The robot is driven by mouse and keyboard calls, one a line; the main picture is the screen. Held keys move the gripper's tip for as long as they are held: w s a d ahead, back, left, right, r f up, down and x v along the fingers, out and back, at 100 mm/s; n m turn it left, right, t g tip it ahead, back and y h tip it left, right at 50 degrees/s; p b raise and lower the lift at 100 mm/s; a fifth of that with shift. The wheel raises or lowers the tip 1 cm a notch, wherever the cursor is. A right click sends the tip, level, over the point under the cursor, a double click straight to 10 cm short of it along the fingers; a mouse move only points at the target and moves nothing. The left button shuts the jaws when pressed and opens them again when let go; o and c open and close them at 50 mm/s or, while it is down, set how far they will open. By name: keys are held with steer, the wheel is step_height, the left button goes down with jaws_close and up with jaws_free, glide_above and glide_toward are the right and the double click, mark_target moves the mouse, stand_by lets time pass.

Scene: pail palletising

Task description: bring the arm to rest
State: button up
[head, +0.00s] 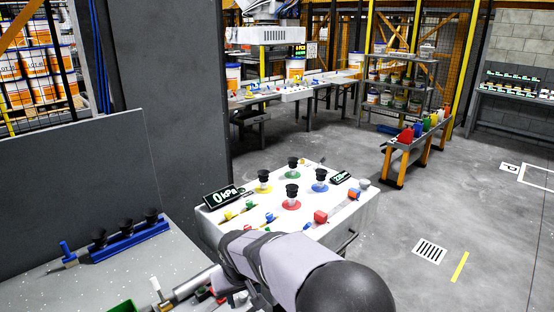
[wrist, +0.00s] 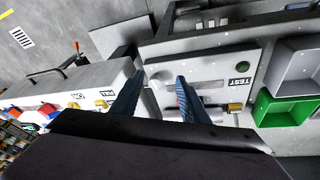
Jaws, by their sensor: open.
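My gripper (wrist: 161,77) shows in the wrist view with its two blue fingers apart and nothing between them. It is over a light grey panel (wrist: 205,70) with a TEST label, and I cannot tell how high above it. In the head view my arm reaches in from the lower edge across the front of a white console (head: 350,215). The gripper itself is not clear in that view.
Black suction cups on coloured discs stand on the console beside a 0 kPa display (head: 222,197). A blue rack (head: 128,241) with black cups lies on the grey bench (head: 180,255). Open floor lies right.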

steer(key=s+d+f+g, duration=0.1)
steer(key=s+d+f, duration=0.15)
steer(key=s, duration=0.35)
steer(key=s+d+f+n+g+h, duration=0.1)
steer(key=s+d+f+g, duration=0.1)
steer(key=s+d, duration=0.25)
steer(key=s+d+f+g, duration=0.1)
steer(key=s+d+f, duration=0.2)
steer(key=s, duration=0.3)
steer(key=s+d+r+m+g, duration=0.1)
steer(key=s+d+r+m, duration=0.15)
steer(key=s+d, duration=0.65)
steer(key=w+d+r+m+t, duration=0.1)
steer(key=w+d+r+m, duration=0.1)
steer(key=d, duration=0.3)
steer(key=shift+w+r+m, duration=0.15)
steer(key=shift+m, duration=0.4)
